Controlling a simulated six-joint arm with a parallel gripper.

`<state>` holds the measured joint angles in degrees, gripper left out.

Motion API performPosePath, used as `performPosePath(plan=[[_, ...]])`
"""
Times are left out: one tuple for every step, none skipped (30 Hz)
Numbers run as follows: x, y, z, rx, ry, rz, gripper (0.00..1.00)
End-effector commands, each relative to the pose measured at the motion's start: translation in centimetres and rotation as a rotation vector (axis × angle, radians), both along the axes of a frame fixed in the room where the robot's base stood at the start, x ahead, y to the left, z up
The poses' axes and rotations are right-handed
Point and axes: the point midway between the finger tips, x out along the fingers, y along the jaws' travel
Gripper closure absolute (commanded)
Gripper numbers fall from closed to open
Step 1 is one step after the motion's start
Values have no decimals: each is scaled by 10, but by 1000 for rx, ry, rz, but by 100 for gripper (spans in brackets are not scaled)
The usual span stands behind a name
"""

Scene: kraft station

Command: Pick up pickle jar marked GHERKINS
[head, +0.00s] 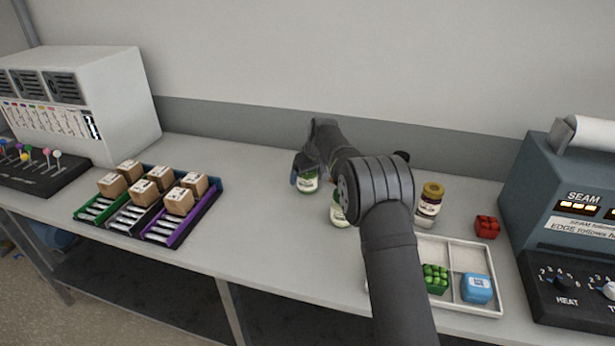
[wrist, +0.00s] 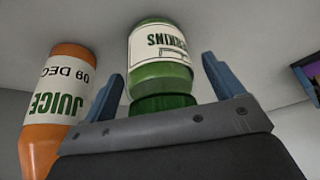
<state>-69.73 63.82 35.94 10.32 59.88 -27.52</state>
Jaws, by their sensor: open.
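The green pickle jar (wrist: 161,60) shows in the wrist view with a white label whose visible letters end in "ERKINS", upside down in the picture. My gripper (wrist: 164,68) is open, with one blue finger on each side of the jar and visible gaps between. In the head view a green jar with a white label (head: 308,183) stands on the bench at my gripper (head: 301,176), partly covered by it. Its label is too small to read there.
An orange JUICE bottle (wrist: 58,105) stands close beside the left finger. Another jar (head: 337,211) is half hidden behind my arm; a gold-lidded jar (head: 430,200) stands right of it. A white tray (head: 468,258) and red block (head: 487,227) are farther right.

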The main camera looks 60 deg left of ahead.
Motion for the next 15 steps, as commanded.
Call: performPosePath(plan=[[0, 0, -1, 1, 0, 0, 14], [0, 1, -1, 1, 0, 0, 14], [0, 0, -1, 1, -1, 0, 14], [0, 0, -1, 1, -1, 0, 14], [0, 0, -1, 1, 0, 0, 14], [0, 0, -1, 1, 0, 0, 14], [0, 0, -1, 1, 0, 0, 19], [0, 0, -1, 1, 0, 0, 25], [0, 0, -1, 1, 0, 0, 33], [0, 0, -1, 1, 0, 0, 39], [0, 0, -1, 1, 0, 0, 45], [0, 0, -1, 1, 0, 0, 53], [0, 0, -1, 1, -1, 0, 59], [0, 0, 0, 1, -1, 0, 65], [0, 0, 0, 1, -1, 0, 72]])
